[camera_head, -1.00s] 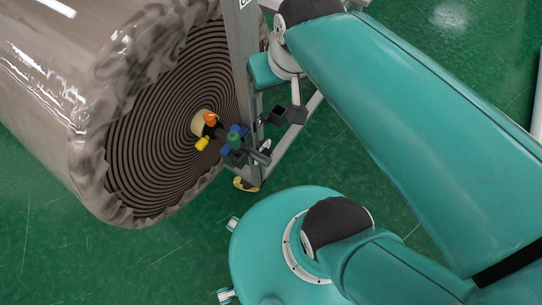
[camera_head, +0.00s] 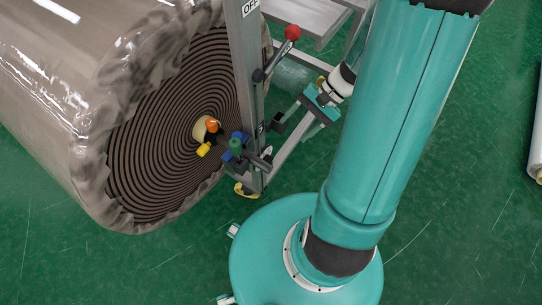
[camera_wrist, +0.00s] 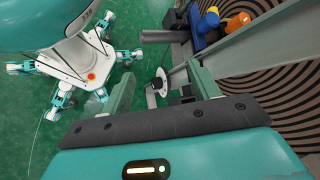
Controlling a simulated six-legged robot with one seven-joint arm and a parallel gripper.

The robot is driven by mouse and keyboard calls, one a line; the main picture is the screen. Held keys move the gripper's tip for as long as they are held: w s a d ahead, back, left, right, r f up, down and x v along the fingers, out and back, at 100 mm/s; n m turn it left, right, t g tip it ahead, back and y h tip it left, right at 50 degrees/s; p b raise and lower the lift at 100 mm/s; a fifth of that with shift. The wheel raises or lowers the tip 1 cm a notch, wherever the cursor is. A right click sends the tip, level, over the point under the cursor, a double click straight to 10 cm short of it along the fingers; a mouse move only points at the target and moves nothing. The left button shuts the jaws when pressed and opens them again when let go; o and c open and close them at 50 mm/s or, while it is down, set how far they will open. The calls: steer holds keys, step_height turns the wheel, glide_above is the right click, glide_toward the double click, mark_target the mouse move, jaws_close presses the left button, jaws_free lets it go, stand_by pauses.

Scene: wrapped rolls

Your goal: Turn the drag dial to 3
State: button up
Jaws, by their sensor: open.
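My gripper (camera_head: 296,128) is open and empty, beside the grey upright of the roll stand, to its right in the head view. In the wrist view its two fingers (camera_wrist: 163,84) are apart. A small pale disc with a dark centre (camera_wrist: 157,87) shows between them, below on the stand side; I cannot tell if it is the dial. At the roll's core are an orange knob (camera_head: 212,125), a yellow part (camera_head: 203,149), a blue part (camera_head: 239,136) and a green knob (camera_head: 235,146). I cannot make out a drag dial's numbers or pointer.
The big wrapped roll (camera_head: 150,185) fills the left. The grey upright (camera_head: 246,75) bears an OFF label, and a red-balled lever (camera_head: 292,32) juts from it. A yellow foot (camera_head: 245,190) sits at its base. Green floor (camera_head: 450,180) is clear at right; another roll (camera_head: 537,140) lies at the edge.

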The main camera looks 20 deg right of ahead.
steer(key=s+d+f+m+t+y, duration=0.1)
steer(key=d+f+m+t+y, duration=0.2)
steer(key=f, duration=0.5)
steer(key=s+d+f+m+t+y, duration=0.1)
steer(key=s+f+m+t+y, duration=0.1)
steer(key=f+m+t, duration=0.35)
steer(key=m+t+h, duration=0.4)
steer(key=m+t, duration=0.3)
steer(key=m, duration=0.3)
glide_toward(272, 163)
steer(key=x, duration=0.9)
steer(key=shift+w+a+r, duration=0.15)
steer(key=shift+a+r, duration=0.1)
steer(key=shift+a, duration=0.1)
steer(key=shift+c, duration=0.4)
steer(key=c, duration=0.9)
